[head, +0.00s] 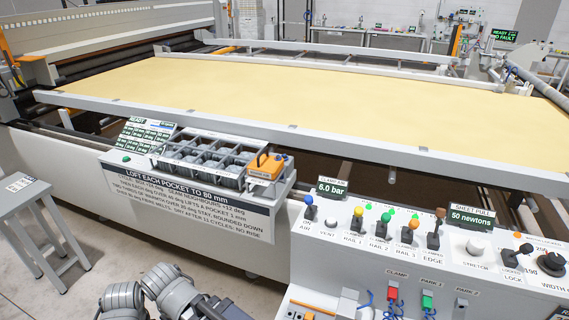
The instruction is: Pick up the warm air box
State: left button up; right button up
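A small orange box (267,166) with a dark handle on top sits at the right end of the ledge on the front of the machine. It looks like the warm air box, but I cannot read a label on it. A grey rack of open pockets (206,158) stands directly to its left. Grey links of my own arms show at the bottom edge, left of centre, well below and apart from the box. Neither gripper's fingers can be made out in the head view.
A sign (188,193) about lofting pockets hangs below the ledge. A white control panel (345,225) with levers and knobs stands to the right. A grey stool (25,205) is at the left. A yellow sheet (310,100) spans the frame behind.

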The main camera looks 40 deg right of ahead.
aim_at(264, 166)
jog(key=i+z, duration=0.15)
jog(key=z, duration=0.25)
jog(key=i+z, duration=0.15)
jog(key=z, duration=0.25)
jog(key=i+j+z, duration=0.15)
jog(key=z, duration=0.25)
